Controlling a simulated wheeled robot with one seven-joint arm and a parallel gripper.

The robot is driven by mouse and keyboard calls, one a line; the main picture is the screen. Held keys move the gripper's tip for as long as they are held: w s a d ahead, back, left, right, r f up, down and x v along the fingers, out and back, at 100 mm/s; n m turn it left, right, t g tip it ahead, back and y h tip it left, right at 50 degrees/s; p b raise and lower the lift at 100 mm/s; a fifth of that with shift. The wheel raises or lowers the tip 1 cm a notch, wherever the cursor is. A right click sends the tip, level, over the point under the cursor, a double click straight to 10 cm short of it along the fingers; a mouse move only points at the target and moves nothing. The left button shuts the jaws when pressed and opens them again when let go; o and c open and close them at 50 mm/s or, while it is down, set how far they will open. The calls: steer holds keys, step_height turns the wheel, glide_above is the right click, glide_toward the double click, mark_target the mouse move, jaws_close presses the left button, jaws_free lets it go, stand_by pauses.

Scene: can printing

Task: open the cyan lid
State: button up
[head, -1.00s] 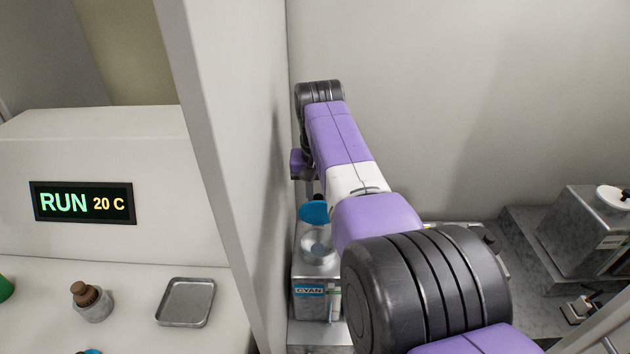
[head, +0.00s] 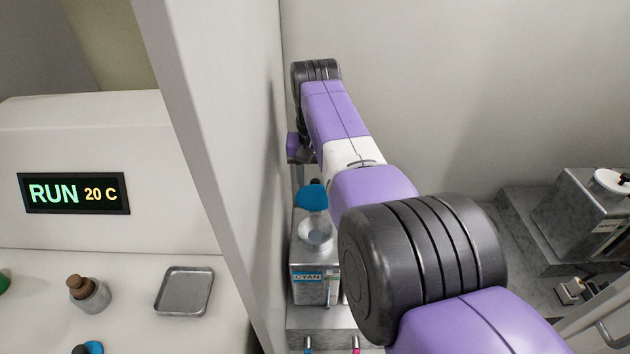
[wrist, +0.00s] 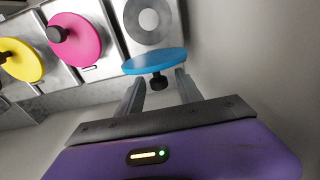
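The cyan lid (head: 312,197) stands tilted up behind the round opening of the metal tank labelled CYAN (head: 301,292), and the opening is uncovered. In the wrist view the cyan lid (wrist: 153,63) is seen nearly edge-on, with its dark knob (wrist: 158,82) facing my gripper. My gripper (wrist: 159,78) has its two fingers apart, one on each side of the knob, with visible gaps. In the head view my arm reaches past the tank's right side and my fingers are hard to make out.
The wrist view shows a magenta lid (wrist: 75,40) and a yellow lid (wrist: 20,60) on neighbouring tanks. A wall panel (head: 215,150) stands close to the left of the cyan tank. A metal tank with a white lid (head: 610,182) stands at the right.

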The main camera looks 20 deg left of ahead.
mark_target(315, 180)
steer(key=shift+s+d+r+b, duration=0.1)
steer(key=shift+r+b, duration=0.1)
steer(key=shift+r, duration=1.1)
steer(key=shift+s+a+r+b, duration=0.1)
steer(key=shift+r+b, duration=0.05)
steer(key=shift+r, duration=1.1)
steer(key=shift+s+d+r+b, duration=0.1)
steer(key=shift+r+b, duration=0.1)
steer(key=shift+r, duration=1.1)
